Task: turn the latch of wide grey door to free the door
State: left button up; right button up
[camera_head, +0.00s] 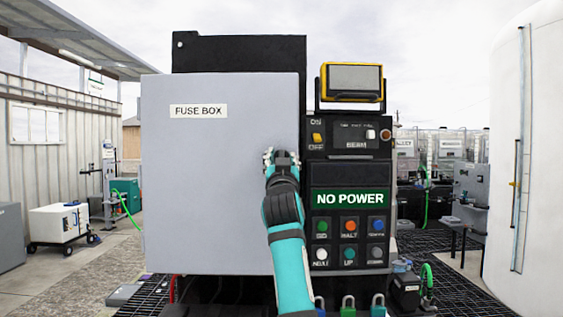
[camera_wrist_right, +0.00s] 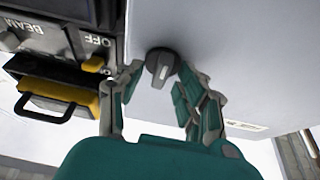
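The wide grey door (camera_head: 215,190), labelled FUSE BOX, stands closed against the black cabinet in the head view. It also fills the middle of the wrist view (camera_wrist_right: 250,60), which is upside down. Its latch, a dark round knob with a pale grip bar (camera_wrist_right: 161,66), sits near the door's edge. In the head view my right gripper (camera_head: 281,157) is in front of that edge and hides the latch. In the wrist view the right gripper (camera_wrist_right: 161,75) is open, with one finger on each side of the knob. Contact cannot be told. My left gripper is out of view.
Right of the door is a control panel with a NO POWER sign (camera_head: 349,198), several buttons and a yellow switch (camera_head: 317,138). A yellow-framed lamp (camera_head: 352,82) stands on top. A white tank (camera_head: 535,150) is far right.

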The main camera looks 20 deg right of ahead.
jog(key=shift+s+f, duration=0.1)
jog(key=v, duration=1.2)
